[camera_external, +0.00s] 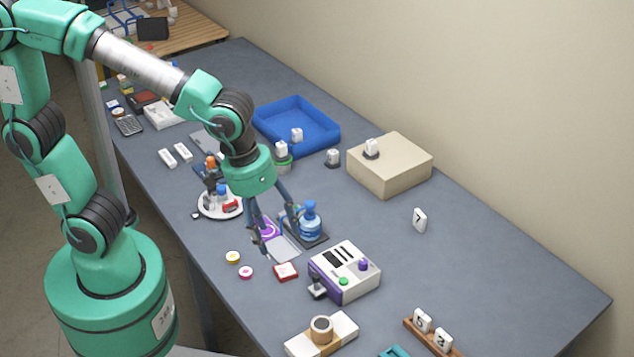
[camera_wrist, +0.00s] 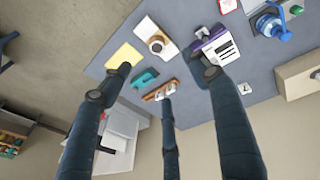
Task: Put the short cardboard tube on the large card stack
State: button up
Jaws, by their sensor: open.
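A short cardboard tube (camera_external: 321,325), a tan ring with a dark opening, sits upright on a white stack with a brown band, which looks like the large card stack (camera_external: 342,328), at the bottom of the external view. In the wrist view, the tube (camera_wrist: 157,43) and the white stack (camera_wrist: 147,27) show at the upper middle, beyond the fingers. My gripper (camera_external: 275,228) is open and empty, above the table near the blue bottle, well behind the tube and stack. Its spread fingers also show in the wrist view (camera_wrist: 163,82).
A white and purple machine (camera_external: 345,272) stands between my gripper and the stack. A blue bottle (camera_external: 310,221) stands close to my fingers. A teal item (camera_external: 396,352) and a rack with numbered tiles (camera_external: 432,338) lie right of the stack. The table's right side is mostly clear.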

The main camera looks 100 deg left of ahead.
jog(key=s+r+m+t, duration=0.1)
jog(key=s+r+m, duration=0.3)
jog(key=s, duration=0.3)
jog(key=s+r+m+t, duration=0.1)
jog(key=s+r+m, duration=0.2)
jog(key=s+m, duration=0.2)
jog(key=shift+s+a+r+t, duration=0.3)
jog(key=shift+s+r+t, duration=0.1)
jog(key=shift+s, duration=1.35)
